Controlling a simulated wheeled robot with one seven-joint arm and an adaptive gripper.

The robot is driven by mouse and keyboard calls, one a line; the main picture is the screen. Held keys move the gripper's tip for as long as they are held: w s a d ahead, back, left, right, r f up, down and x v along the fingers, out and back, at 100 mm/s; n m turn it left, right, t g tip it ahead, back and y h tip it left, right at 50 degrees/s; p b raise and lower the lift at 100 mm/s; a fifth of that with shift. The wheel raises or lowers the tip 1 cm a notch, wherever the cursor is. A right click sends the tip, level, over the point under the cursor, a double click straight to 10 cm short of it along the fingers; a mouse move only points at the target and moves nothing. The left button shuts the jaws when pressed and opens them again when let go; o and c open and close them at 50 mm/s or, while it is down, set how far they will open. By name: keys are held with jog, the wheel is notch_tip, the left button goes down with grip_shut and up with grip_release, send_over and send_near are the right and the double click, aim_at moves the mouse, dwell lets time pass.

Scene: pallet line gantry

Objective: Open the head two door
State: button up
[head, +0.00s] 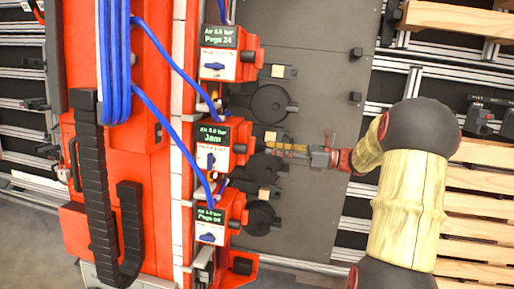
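Three red head units stand in a column at the centre. The middle one (223,145) has a green-lit screen reading "Jam" and an air line that looks like 0.0 bar. Below its screen is a white panel (210,157) with a blue knob, turned upright. No part is plainly labelled as its door, and I see no open gap. My gripper (280,146) reaches in from the right, its fingers pointing left beside the middle unit. It overlaps the dark round parts there. Its fingertips are too small to tell their opening or any contact.
The upper head (228,52) reads "Pegs 24" and the lower head (219,220) also has a lit screen; their blue knobs lie sideways. Blue hoses (165,48) and a black cable chain (97,190) hang at left. A grey plate (312,75) stands behind; wooden slats (480,215) are at right.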

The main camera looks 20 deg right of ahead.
aim_at(250, 144)
jog(key=x, duration=0.5)
jog(key=shift+w+a, duration=0.15)
jog(key=shift+a, duration=0.25)
jog(key=shift+c, duration=1.2)
grip_shut()
